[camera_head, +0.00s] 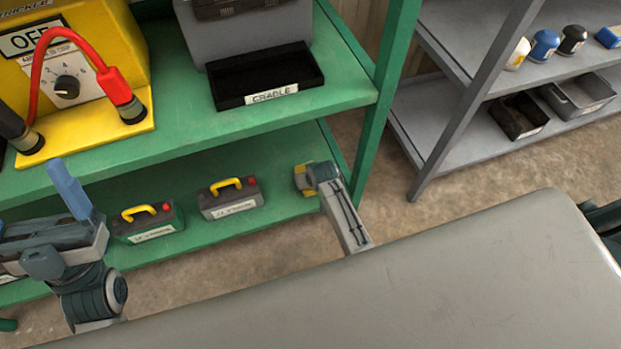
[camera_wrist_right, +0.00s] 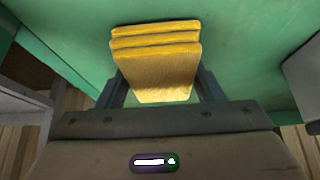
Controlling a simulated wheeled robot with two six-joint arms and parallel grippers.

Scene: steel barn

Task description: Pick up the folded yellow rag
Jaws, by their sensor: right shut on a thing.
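The folded yellow rag (camera_wrist_right: 155,60) shows its stacked layers in the right wrist view, between the two fingers of my right gripper (camera_wrist_right: 160,90). The gripper is shut on it. In the head view a small yellow part of the rag (camera_head: 301,178) shows at the end of my right arm, by the right end of the green rack's lower shelf; the rest is hidden by the gripper (camera_head: 308,177). I cannot tell whether the rag touches the shelf. My left gripper (camera_head: 69,188) is at the left, its blue finger pointing up; its opening is unclear.
The green rack (camera_head: 185,135) has a yellow charger (camera_head: 100,45) and a black cradle tray (camera_head: 265,78) on top. Two batteries with yellow handles (camera_head: 148,222) (camera_head: 230,198) stand on the lower shelf, left of my right gripper. A grey rack (camera_head: 465,130) stands right; floor lies between.

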